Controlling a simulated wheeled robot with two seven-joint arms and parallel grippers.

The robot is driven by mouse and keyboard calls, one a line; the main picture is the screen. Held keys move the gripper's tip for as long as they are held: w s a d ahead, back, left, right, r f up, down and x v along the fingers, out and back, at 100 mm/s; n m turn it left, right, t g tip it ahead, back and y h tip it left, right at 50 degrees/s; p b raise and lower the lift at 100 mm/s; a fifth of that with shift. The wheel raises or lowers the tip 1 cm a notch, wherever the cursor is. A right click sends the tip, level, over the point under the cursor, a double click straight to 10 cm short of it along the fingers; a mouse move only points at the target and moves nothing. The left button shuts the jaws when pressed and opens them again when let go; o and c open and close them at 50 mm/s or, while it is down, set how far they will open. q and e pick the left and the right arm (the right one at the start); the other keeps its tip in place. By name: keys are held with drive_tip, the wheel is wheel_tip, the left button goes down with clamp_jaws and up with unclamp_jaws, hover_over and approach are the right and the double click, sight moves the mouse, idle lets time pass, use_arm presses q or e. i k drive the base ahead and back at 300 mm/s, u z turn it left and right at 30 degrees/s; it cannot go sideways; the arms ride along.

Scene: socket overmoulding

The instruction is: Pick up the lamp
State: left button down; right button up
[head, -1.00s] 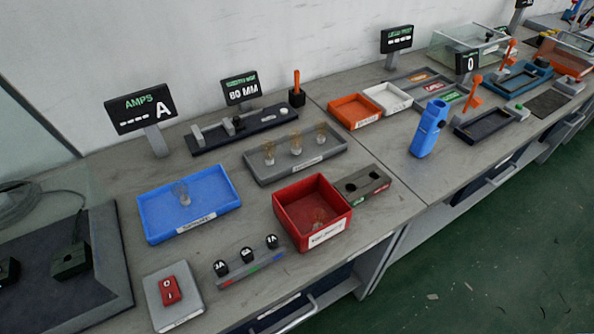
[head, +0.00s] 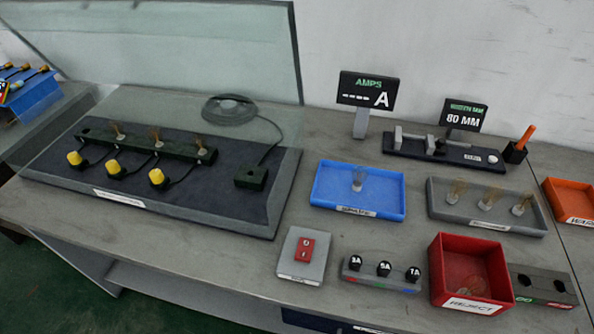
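Several small clear lamps with pale bases are in the head view. One lamp (head: 358,180) stands in the blue tray (head: 328,205). Three more stand in a row in the grey tray (head: 440,212), with one of them (head: 487,198) in the middle. Another lamp (head: 472,287) appears to lie in the red reject box (head: 437,262). Three lamps also sit along a black strip (head: 97,137) on the dark mat at left, one of them (head: 155,138) in the middle. I cannot tell which lamp the task means. Neither of my grippers is in view.
A glass guard (head: 200,50) stands over the dark mat (head: 215,200) with its yellow-capped plugs. A red switch box (head: 305,250), a fuse holder (head: 382,280) and a two-hole block (head: 545,286) line the front. An AMPS display (head: 368,90) and a gauge (head: 445,150) stand behind.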

sight(359, 173)
drive_tip(key=u, duration=1.05)
drive_tip(key=k, duration=0.4)
drive_tip(key=z, duration=0.5)
